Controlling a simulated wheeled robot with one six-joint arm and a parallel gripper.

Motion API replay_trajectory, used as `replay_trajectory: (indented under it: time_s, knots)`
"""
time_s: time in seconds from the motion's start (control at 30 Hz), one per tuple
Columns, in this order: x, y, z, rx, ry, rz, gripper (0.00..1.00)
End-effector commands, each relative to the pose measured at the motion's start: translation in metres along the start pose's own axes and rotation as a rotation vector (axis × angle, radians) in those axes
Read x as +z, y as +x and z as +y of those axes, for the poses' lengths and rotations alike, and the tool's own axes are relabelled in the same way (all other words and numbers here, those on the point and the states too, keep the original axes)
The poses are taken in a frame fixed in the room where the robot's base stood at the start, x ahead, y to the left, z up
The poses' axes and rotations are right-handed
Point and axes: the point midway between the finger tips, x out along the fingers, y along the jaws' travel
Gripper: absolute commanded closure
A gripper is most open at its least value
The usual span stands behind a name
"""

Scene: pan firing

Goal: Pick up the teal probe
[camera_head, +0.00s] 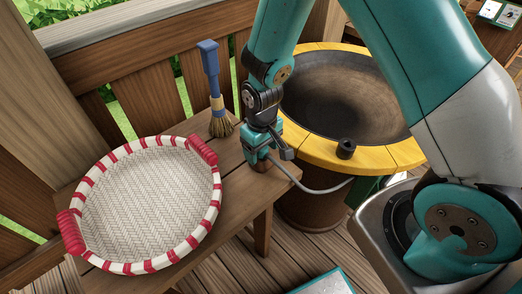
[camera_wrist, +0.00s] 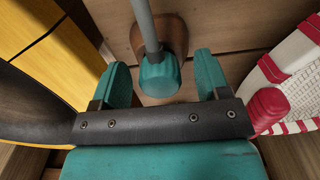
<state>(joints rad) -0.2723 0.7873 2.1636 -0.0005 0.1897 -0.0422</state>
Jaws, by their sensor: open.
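The teal probe (camera_wrist: 158,80) has a teal block-like body with a grey rod or cable coming out of it. In the wrist view it lies between the two teal fingers of my gripper (camera_wrist: 162,66), with a gap on each side. It rests at a brown rounded holder (camera_wrist: 146,35) on the wooden bench. In the head view my gripper (camera_head: 268,142) points down over the bench's right end and mostly hides the probe. My gripper is open and holds nothing.
A white woven tray (camera_head: 213,205) with red trim lies left on the bench (camera_head: 232,222). A brush (camera_head: 218,105) with a blue handle stands behind it. Right is a large pan (camera_head: 308,152) with a yellow rim and a black knob (camera_head: 346,148). A grey cable (camera_head: 312,189) hangs beside the bench.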

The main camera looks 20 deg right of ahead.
Motion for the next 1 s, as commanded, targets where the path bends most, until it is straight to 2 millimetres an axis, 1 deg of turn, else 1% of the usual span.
replay_trajectory:
  time_s: [0.07,0.1,0.27,0.3,0.33,0.6,0.73,0.87,0.97,1.0]
  knots:
    - [0.000,0.000,0.000,0.000,0.000,0.000,0.31]
    - [0.000,0.000,0.000,0.000,0.000,0.000,0.35]
    - [0.000,-0.001,0.000,0.000,0.000,0.000,0.72]
    - [0.000,-0.001,0.000,0.000,0.000,0.000,0.81]
    - [0.000,-0.001,0.000,0.000,0.000,0.000,0.85]
    - [0.000,-0.001,0.000,0.000,0.000,0.000,0.85]
    - [-0.001,-0.008,0.000,0.000,0.000,0.002,0.85]
    - [-0.001,-0.023,0.000,0.000,0.000,0.004,0.85]
    - [-0.001,-0.042,0.000,0.000,0.000,0.006,0.85]
    - [-0.001,-0.051,0.000,0.000,0.000,0.006,0.85]
